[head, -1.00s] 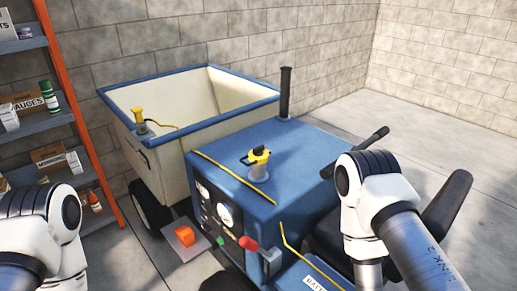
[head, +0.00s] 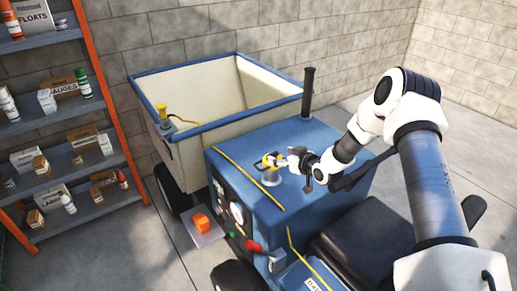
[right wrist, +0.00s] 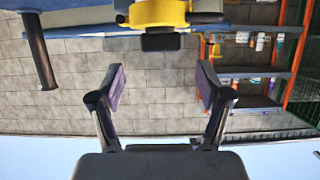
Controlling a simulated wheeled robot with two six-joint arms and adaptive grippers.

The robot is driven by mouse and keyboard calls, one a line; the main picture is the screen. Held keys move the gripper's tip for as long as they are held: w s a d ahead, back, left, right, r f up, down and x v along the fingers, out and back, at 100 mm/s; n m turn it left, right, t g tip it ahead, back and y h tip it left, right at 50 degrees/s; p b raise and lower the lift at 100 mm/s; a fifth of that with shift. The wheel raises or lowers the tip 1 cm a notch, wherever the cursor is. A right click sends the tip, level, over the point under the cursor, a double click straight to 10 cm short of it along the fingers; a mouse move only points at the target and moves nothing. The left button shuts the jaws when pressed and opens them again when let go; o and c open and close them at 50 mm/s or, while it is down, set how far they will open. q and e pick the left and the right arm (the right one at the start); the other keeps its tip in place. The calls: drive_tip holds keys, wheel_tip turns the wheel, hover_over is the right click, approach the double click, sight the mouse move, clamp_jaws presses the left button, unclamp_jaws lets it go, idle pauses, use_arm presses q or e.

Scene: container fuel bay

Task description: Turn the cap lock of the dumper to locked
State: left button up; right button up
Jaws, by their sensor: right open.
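The dumper (head: 318,158) is blue with a cream skip behind its hood. A yellow cap (head: 268,160) sits on a grey filler neck (head: 271,179) on the hood. My right gripper (head: 291,158) is level with the cap, just to its right, and partly covers it. In the right wrist view, which is upside down, the yellow cap (right wrist: 158,12) with a black block (right wrist: 160,42) shows at the top, beyond the open fingers (right wrist: 162,78). Nothing is between the fingers. I cannot tell the lock's setting. My left gripper is out of view.
A black upright pipe (head: 308,92) stands at the hood's back. Another yellow-topped fitting (head: 161,109) is on the skip's rim (head: 180,132). A red-knobbed lever (head: 253,246) and the black seat (head: 350,232) are nearer. Shelves (head: 70,118) stand at the left.

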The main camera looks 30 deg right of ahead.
sight(273, 153)
drive_tip(key=p+x, duration=0.1)
drive_tip(key=x, duration=0.4)
drive_tip(key=shift+w+a+f, duration=0.1)
drive_tip(key=shift+w+f, duration=0.25)
drive_tip(key=shift+w, duration=0.15)
drive_tip(key=shift+s, duration=0.1)
drive_tip(key=c, duration=1.2)
